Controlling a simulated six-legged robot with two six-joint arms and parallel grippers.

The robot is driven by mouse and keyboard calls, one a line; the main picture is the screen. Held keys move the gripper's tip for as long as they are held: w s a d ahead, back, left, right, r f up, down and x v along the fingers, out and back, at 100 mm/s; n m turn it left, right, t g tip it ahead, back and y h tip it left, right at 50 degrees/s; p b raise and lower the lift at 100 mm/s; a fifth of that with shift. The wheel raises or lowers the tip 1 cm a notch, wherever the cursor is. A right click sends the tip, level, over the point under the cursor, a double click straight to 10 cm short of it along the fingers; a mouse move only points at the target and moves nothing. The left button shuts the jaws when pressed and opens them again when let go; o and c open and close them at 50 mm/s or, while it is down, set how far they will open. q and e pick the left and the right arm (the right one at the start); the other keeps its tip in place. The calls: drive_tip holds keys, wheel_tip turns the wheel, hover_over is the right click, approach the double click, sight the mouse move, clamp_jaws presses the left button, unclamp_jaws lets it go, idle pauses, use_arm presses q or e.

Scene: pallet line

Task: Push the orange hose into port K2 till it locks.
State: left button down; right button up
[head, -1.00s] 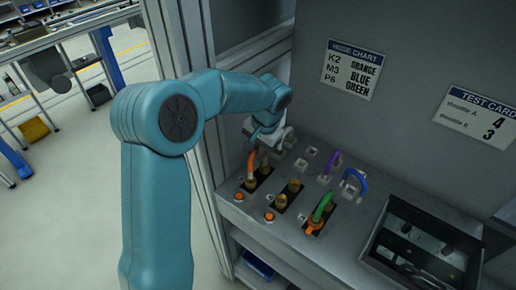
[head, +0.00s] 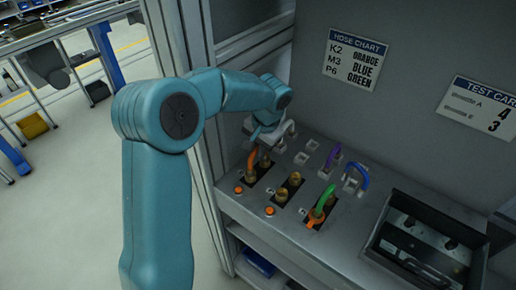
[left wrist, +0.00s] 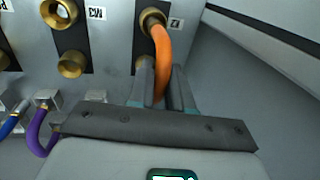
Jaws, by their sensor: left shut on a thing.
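The orange hose (head: 252,158) curves down to a brass port on the leftmost black plate in the head view. My left gripper (head: 262,136) is shut on this hose. In the left wrist view the fingers (left wrist: 162,80) hold the orange hose (left wrist: 163,54) on both sides. Its end meets the brass port K2 (left wrist: 152,19); I cannot tell whether it is locked. A second brass port on that plate is partly hidden behind my fingers. My right gripper is not in view.
The middle plate has two open brass ports (head: 288,187). A green hose (head: 323,200) stands in the right plate. Purple (head: 333,157) and blue (head: 359,174) hoses sit in clips behind. An open metal tray (head: 425,240) is at right; the hose chart (head: 355,58) hangs above.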

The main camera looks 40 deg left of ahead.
use_arm(q)
drive_tip(key=shift+f+b, duration=0.35)
drive_tip(key=shift+f, duration=0.1)
idle(0.4)
drive_tip(key=c, duration=1)
unclamp_jaws()
drive_tip(key=shift+o, duration=0.2)
drive_tip(key=d+r, duration=0.3)
drive_tip(key=r, duration=1.3)
drive_tip(key=shift+w, duration=0.2)
drive_tip(key=shift+r+p, duration=0.1)
drive_tip(key=shift+p, duration=0.2)
